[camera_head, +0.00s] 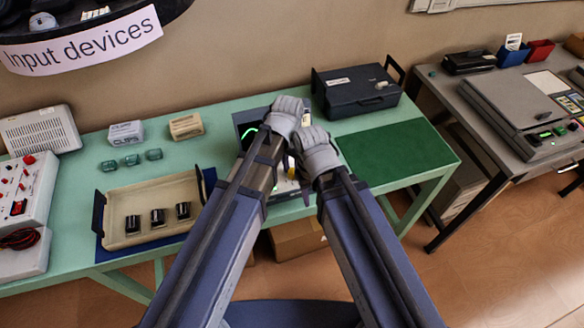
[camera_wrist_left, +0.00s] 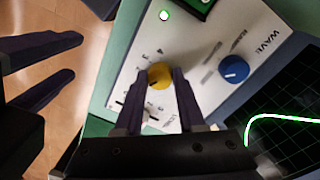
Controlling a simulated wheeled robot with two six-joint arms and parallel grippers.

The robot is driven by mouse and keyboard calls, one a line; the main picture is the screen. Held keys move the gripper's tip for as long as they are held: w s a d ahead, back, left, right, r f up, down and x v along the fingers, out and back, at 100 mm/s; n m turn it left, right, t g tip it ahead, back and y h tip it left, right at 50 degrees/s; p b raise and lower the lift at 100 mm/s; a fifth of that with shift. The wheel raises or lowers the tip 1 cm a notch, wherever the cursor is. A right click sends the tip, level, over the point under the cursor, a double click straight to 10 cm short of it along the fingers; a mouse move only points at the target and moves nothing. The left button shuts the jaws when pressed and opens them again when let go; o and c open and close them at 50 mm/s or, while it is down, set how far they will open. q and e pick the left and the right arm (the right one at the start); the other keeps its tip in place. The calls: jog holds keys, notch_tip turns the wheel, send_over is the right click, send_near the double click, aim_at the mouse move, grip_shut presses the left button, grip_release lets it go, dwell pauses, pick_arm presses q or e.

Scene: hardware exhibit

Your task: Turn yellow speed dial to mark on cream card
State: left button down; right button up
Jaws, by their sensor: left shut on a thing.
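The yellow dial (camera_wrist_left: 158,76) sits on a pale instrument panel (camera_wrist_left: 192,50) with printed tick marks beside it. My left gripper (camera_wrist_left: 160,88) has its two dark fingers on either side of the dial and is shut on it. In the head view, my left gripper (camera_head: 285,112) is over the instrument on the green table, and its fingertips are hidden. My right gripper (camera_head: 316,152) is close beside it. In the left wrist view, the right gripper's fingers (camera_wrist_left: 72,57) are apart and empty. I cannot make out a separate cream card.
The panel also has a blue knob (camera_wrist_left: 234,69) and a dark screen (camera_wrist_left: 285,125) with a green trace. A tray (camera_head: 120,200) with black knobs is at left, a dark case (camera_head: 350,92) behind right. The green mat (camera_head: 397,152) is clear.

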aim_at(291, 171)
dwell(0.3)
pick_arm(q)
jog(key=c, duration=0.5)
grip_release()
jog(key=shift+r, duration=0.1)
jog(key=r+p, duration=0.7)
jog(key=p, duration=0.1)
jog(key=shift+w+a+r, duration=0.1)
jog(key=shift+a+r, duration=0.1)
jog(key=shift+r, duration=0.15)
jog(key=shift+f, duration=0.1)
